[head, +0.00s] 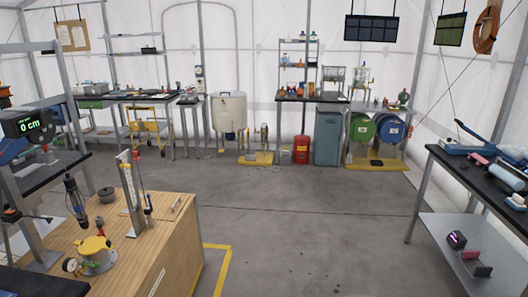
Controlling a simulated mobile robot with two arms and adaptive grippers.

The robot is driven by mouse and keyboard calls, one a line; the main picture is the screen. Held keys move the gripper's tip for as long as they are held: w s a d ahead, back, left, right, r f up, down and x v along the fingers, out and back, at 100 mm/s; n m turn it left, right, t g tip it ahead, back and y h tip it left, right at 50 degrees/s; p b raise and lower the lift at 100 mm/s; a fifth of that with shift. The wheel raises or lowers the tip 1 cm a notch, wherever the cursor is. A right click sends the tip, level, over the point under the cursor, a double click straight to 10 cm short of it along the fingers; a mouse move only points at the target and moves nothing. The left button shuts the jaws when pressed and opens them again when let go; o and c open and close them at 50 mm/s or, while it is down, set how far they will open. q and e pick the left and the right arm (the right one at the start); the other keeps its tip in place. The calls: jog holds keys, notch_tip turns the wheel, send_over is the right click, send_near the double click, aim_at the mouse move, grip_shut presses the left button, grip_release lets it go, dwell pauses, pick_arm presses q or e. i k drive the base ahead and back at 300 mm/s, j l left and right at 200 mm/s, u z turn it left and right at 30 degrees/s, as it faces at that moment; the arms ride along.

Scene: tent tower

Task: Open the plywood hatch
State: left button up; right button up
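A plywood box (170,248) stands at the lower left, with a flat plywood top (125,240). A small slim fitting (177,203) lies near the right edge of the top. I cannot make out which part is the hatch, and I see no raised or open panel. Neither of my grippers can be seen in the head view.
On the box stand a yellow-capped fitting (95,247) with a gauge, a scaled upright post (131,195) and a dark round weight (106,194). A dark probe (75,198) hangs beside them. A bench (435,192) stands right. The middle floor is clear.

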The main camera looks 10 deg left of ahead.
aim_at(166, 207)
jog(key=i+u, duration=0.1)
jog(key=i, duration=0.75)
jog(key=i+l+u, duration=0.1)
jog(key=i, duration=0.8)
